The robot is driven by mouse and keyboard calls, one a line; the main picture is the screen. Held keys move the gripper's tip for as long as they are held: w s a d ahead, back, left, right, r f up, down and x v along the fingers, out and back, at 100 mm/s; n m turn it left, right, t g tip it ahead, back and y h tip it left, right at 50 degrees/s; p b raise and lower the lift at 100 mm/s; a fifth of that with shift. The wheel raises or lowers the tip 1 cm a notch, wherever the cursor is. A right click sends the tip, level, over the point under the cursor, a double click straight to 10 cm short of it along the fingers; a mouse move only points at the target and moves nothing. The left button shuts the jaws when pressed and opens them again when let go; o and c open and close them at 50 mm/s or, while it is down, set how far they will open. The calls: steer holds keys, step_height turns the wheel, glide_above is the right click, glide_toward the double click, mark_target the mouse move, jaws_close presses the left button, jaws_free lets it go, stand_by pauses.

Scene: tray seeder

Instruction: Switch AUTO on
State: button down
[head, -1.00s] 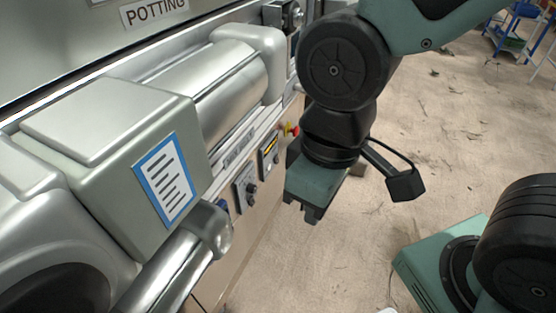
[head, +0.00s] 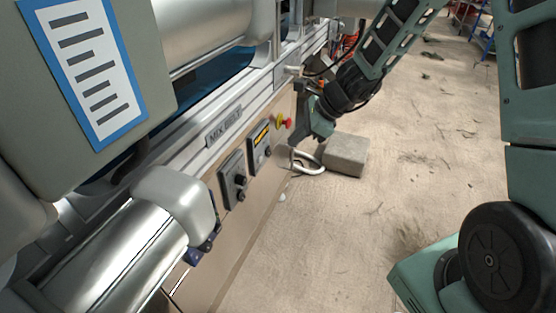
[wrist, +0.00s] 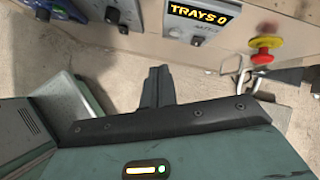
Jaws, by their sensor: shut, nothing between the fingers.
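A grey panel (head: 259,149) with a lit yellow display is on the machine's side in the head view. In the wrist view its display (wrist: 200,12) reads "TRAYS 0", with a faint label below it that looks like AUTO.
A red stop button (head: 287,123) on a yellow base sits right of the display; it also shows in the wrist view (wrist: 263,56). A panel with dark knobs (head: 235,180) is left of the display. A block (head: 345,155) and a bent pale tube (head: 308,165) are near the floor.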

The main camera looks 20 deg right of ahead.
mark_target(269, 151)
steer(key=w+d+f+m+t, duration=0.1)
steer(key=w+d+f+m, duration=0.2)
steer(key=d+f+m, duration=0.1)
steer(key=shift+d+m+h+b, duration=0.35)
steer(key=shift+d+m, duration=0.15)
steer(key=shift+d, duration=0.6)
steer(key=shift+f, duration=0.15)
steer(key=w+a+f+b, duration=0.4)
steer(key=w+a+f, duration=0.3)
steer(key=f, duration=0.1)
steer(key=shift+w+a+f, duration=0.1)
steer(key=shift+a+f, duration=0.05)
